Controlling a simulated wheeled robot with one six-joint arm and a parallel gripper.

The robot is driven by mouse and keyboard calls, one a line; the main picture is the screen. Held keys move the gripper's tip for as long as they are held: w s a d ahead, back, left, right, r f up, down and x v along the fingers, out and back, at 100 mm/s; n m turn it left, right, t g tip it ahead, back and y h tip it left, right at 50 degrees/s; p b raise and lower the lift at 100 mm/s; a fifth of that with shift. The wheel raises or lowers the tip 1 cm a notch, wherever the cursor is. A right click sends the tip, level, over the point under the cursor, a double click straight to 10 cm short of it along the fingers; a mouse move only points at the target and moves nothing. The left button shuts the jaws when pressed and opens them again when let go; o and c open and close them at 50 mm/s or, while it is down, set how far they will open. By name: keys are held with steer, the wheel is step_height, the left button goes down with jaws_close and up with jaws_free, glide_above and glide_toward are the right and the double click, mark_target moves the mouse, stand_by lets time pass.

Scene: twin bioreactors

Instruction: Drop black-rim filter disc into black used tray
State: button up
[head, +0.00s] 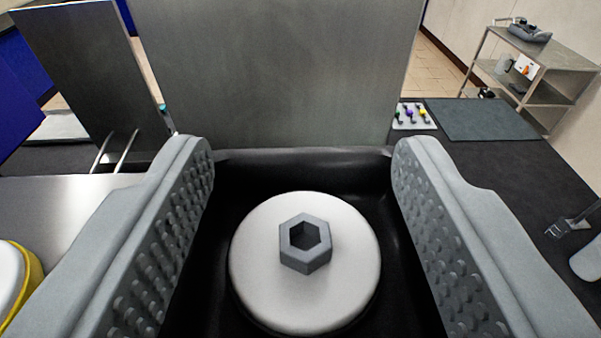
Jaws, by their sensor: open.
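A white filter disc (255,270) with a grey hexagonal hub (305,243) lies flat inside the black tray (300,163). Only a thin dark edge shows around the disc against the black tray, so its rim is hard to make out. My gripper (303,165) is open above the tray, with one studded finger on each side of the disc. Both fingers are apart from the disc and hold nothing. The tray's near part is out of the frame.
A grey upright panel (280,70) stands just behind the tray. A yellow-rimmed white disc (14,280) is partly in view at lower left. A small rack with coloured items (413,116) and a grey mat (482,119) lie on the dark bench at right. A trolley (540,75) stands beyond.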

steer(key=shift+s+d+f, duration=0.1)
steer(key=shift+s, duration=0.75)
steer(key=s+r, duration=0.2)
steer(key=s, duration=0.8)
steer(key=shift+a, duration=0.2)
steer(key=shift+s, duration=0.1)
steer(key=s+f, duration=0.8)
steer(key=f, duration=0.5)
steer(key=s+f, duration=0.9)
steer(key=f, duration=0.4)
steer(key=s+d+f+t, duration=0.1)
steer(key=s+f, duration=0.7)
steer(key=f, duration=0.5)
steer(key=shift+s+f+y, duration=0.3)
steer(key=shift+s, duration=0.1)
